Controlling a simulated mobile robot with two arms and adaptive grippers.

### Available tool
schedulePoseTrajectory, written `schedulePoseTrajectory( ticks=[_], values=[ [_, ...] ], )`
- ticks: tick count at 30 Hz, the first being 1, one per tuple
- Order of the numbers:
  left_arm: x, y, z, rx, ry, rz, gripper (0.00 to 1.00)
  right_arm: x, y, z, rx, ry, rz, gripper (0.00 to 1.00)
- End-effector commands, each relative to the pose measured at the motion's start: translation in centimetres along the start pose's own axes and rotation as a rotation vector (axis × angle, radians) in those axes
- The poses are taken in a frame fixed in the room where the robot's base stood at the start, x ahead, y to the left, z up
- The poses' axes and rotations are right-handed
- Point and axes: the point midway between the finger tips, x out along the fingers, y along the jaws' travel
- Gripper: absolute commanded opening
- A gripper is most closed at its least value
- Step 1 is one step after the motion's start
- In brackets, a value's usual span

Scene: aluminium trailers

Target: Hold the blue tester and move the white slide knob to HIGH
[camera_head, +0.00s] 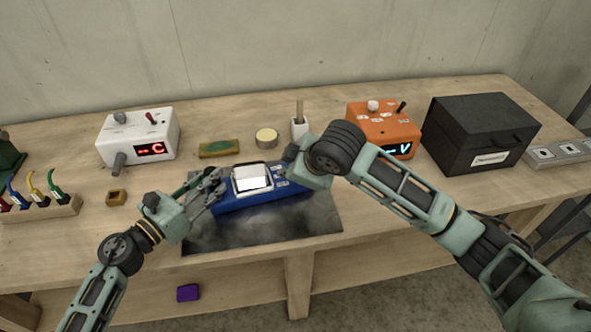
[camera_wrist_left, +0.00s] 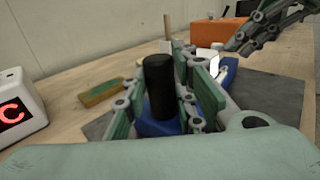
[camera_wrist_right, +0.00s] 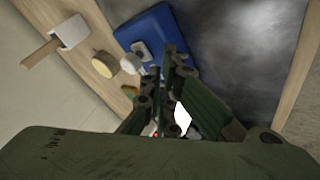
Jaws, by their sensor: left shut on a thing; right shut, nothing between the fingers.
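The blue tester (camera_head: 262,199) lies on a dark mat, with a bright white screen (camera_head: 253,183). My left gripper (camera_head: 212,190) is shut on a black upright grip (camera_wrist_left: 160,88) at the tester's left end; blue body (camera_wrist_left: 155,129) shows below it. My right gripper (camera_head: 287,158) is at the tester's right end, its fingers mostly hidden by its own wrist in the head view. In the right wrist view its fingers (camera_wrist_right: 170,62) are shut and empty, in front of the blue body (camera_wrist_right: 158,28). A small whitish knob (camera_wrist_right: 131,64) shows beside the fingertips; its slide position and the HIGH mark cannot be read.
Behind stand a white box with a red display (camera_head: 140,135), a green-yellow sponge (camera_head: 219,148), a round tin (camera_head: 266,138), a white holder (camera_head: 299,128), an orange box (camera_head: 384,125) and a black case (camera_head: 480,132). The dark mat (camera_head: 270,233) is clear in front of the tester.

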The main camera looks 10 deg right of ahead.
Motion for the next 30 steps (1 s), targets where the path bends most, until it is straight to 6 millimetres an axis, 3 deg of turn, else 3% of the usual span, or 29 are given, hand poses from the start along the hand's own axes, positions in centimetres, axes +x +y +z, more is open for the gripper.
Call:
schedulePoseTrajectory(
  ticks=[6, 17, 24, 30],
  values=[
    [0.0, 0.0, 0.0, 0.000, 0.000, 0.001, 0.00, 0.7, 1.1, 0.0, 0.000, 0.000, -0.001, 0.00],
    [0.0, 0.0, 0.0, -0.001, 0.000, 0.001, 0.00, 0.8, 1.3, -0.1, 0.001, 0.001, -0.002, 0.00],
    [0.0, 0.0, 0.0, 0.000, -0.001, 0.000, 0.00, 2.6, 3.4, -1.4, 0.001, 0.001, -0.003, 0.00],
    [0.0, -0.1, 0.0, -0.001, 0.000, -0.002, 0.00, 3.0, 3.9, -1.6, 0.000, 0.001, -0.002, 0.00]
  ],
)
